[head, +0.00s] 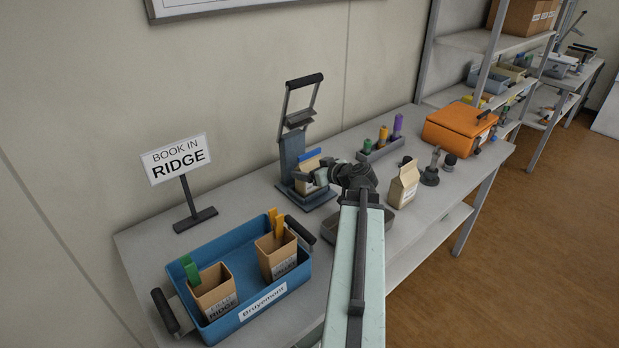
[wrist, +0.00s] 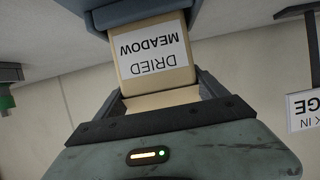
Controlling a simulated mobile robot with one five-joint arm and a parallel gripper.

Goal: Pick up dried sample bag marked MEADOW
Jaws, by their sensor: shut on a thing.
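The sample bag marked DRIED MEADOW (wrist: 155,55) is a tan paper bag with a white label, upside down in the wrist view. In the head view the bag (head: 306,184) stands at the blue-grey press-like stand, with a blue strip along its top. My gripper (wrist: 160,95) is shut on the bag, with its fingers on either side of it. In the head view my gripper (head: 318,176) reaches the bag from the right and partly hides it. I cannot tell whether the bag still rests on the stand's base.
The blue-grey stand (head: 291,152) with a raised black handle is close around the bag. A blue tray (head: 262,312) with two clipped bags and a BOOK IN RIDGE sign (head: 177,158) are at left. Another tan bag (head: 403,185), coloured rolls (head: 382,136) and an orange case (head: 458,128) are at right.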

